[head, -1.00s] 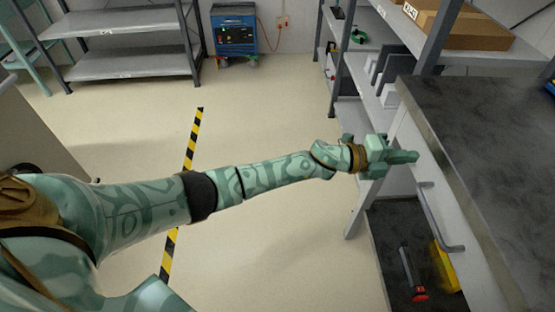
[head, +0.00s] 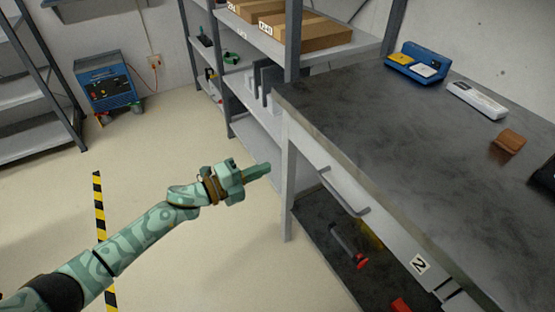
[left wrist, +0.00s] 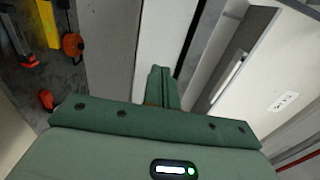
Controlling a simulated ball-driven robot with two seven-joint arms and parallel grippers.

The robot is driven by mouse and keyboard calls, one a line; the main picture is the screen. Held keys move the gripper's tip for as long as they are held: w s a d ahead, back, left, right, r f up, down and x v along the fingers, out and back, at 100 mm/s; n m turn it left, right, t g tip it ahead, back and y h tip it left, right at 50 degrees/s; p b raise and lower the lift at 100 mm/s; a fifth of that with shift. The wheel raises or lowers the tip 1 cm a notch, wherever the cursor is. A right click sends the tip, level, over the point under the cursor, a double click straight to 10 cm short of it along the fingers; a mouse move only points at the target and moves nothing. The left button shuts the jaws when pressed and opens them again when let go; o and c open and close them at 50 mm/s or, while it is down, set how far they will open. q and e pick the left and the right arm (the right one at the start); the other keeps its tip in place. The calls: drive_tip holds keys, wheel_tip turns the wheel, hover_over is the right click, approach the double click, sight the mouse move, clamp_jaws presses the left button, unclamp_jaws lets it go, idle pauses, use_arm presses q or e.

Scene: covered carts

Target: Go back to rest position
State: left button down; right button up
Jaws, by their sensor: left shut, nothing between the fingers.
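My left arm comes in from the lower left in the head view. Its green gripper (head: 256,172) is held in the air over the floor, left of the workbench (head: 390,120). The fingers are together and empty, and they point right toward the bench's front corner. In the left wrist view the closed fingers (left wrist: 161,88) stand upright in the middle, with nothing between them. I see a gap between the gripper and the drawer handle (head: 343,190). My right gripper is in neither view.
The bench top carries a blue tray (head: 418,62), a white device (head: 477,100) and a brown block (head: 509,140). Red-and-black tools (head: 349,245) lie on its lower shelf. A shelf rack (head: 260,45) stands behind. Floor (head: 180,255) left of the bench is open, with a striped line.

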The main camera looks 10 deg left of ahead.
use_arm(q)
drive_tip(key=w+a+f+n+t+y+p, duration=0.2)
drive_tip(key=a+f+n+t+y, duration=0.1)
drive_tip(key=a+f+n+y, duration=0.85)
drive_tip(key=s+a+f+n+g+y+p, duration=0.1)
drive_tip(key=s+a+f+n+g, duration=0.1)
drive_tip(key=s+a+f+n, duration=0.4)
drive_tip(key=s+a+f+n+g+y+p, duration=0.1)
drive_tip(key=s+f+n+g+p, duration=0.1)
drive_tip(key=s+f, duration=0.75)
drive_tip(key=s+f+n+g+y+p, duration=0.1)
drive_tip(key=s+f+n+g, duration=0.2)
drive_tip(key=s, duration=0.8)
drive_tip(key=s+f+g+p, duration=0.2)
drive_tip(key=s+f, duration=0.3)
drive_tip(key=s, duration=0.6)
drive_tip(key=s+d+n+g+p, duration=0.1)
drive_tip(key=s+d+g, duration=0.1)
drive_tip(key=s, duration=1.1)
drive_tip(key=s+d+n+g+p, duration=0.1)
drive_tip(key=s+d+g, duration=0.1)
drive_tip(key=s, duration=1.2)
drive_tip(key=shift+s+r+g+p, duration=0.2)
drive_tip(key=shift+r+g+p, duration=0.2)
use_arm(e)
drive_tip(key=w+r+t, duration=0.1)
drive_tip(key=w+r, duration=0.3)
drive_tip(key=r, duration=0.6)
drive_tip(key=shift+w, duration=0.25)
